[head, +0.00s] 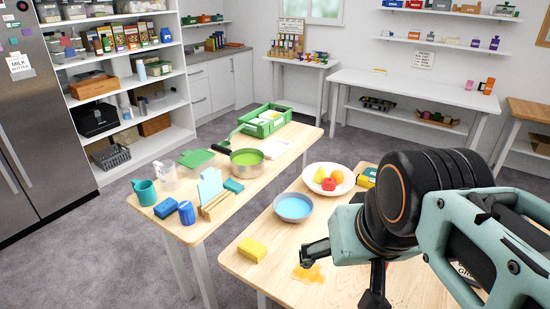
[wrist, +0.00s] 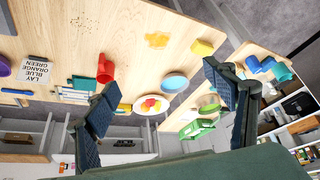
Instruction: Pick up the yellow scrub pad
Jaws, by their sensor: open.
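The yellow scrub pad (head: 252,249) lies flat on the near wooden table, close to its left edge in the head view. It also shows in the wrist view (wrist: 202,48), above the right finger's tip. My gripper (head: 340,275) is over the table to the right of the pad, apart from it. In the wrist view my gripper (wrist: 160,78) has its fingers wide apart with nothing between them. My arm hides the right part of the near table in the head view.
An orange-yellow spill (head: 309,273) lies right of the pad. A blue bowl (head: 293,207) and a white fruit plate (head: 328,180) stand behind it. A second table (head: 225,215) carries a pot, blue sponge and cups.

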